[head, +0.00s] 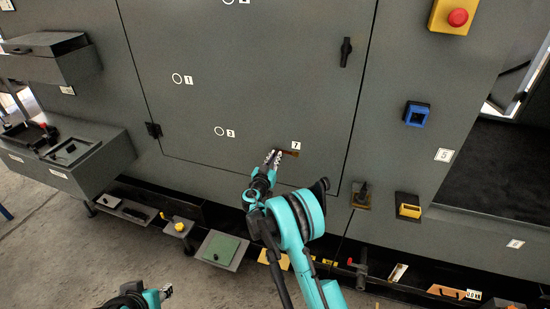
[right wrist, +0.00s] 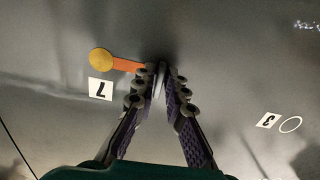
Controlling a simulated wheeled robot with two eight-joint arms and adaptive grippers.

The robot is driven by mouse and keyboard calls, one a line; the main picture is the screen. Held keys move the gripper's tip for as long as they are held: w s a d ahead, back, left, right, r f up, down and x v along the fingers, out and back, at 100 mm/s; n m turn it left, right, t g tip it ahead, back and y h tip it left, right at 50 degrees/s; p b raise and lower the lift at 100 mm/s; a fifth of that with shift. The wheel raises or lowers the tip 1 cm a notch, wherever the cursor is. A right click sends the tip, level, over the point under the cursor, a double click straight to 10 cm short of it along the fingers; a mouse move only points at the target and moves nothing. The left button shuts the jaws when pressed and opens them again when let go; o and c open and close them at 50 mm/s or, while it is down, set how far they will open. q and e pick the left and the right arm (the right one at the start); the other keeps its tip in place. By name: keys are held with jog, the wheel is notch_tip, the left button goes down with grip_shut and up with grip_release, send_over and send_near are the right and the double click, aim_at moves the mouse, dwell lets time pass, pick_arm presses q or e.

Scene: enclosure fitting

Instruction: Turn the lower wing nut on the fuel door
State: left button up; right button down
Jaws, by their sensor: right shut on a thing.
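The fuel door (head: 280,80) looks like the large grey panel outlined by thin seams. Near its lower edge, by label 7, my right gripper (head: 273,157) reaches the panel. In the right wrist view its fingers (right wrist: 161,72) are close together on the small wing nut (right wrist: 161,80), which is mostly hidden; only a pale sliver shows between them. An orange strip (right wrist: 128,65) with a round yellow end (right wrist: 100,57) sticks out beside the fingertips; it shows as a brownish bar in the head view (head: 291,153). My left gripper (head: 166,292) is low at the bottom edge, away from the panel, its opening unclear.
A black handle (head: 346,52) sits on the panel's upper right. Right of it are a red emergency button (head: 458,17), a blue fitting (head: 417,114) and a yellow one (head: 409,211). Grey boxes (head: 75,155) jut out at left. Small trays (head: 221,249) line the base.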

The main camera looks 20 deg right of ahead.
jog(key=c, duration=1.6)
grip_release()
jog(key=shift+s+a, duration=0.1)
jog(key=v, duration=1.1)
jog(key=shift+s+a, duration=0.2)
jog(key=shift+s, duration=0.1)
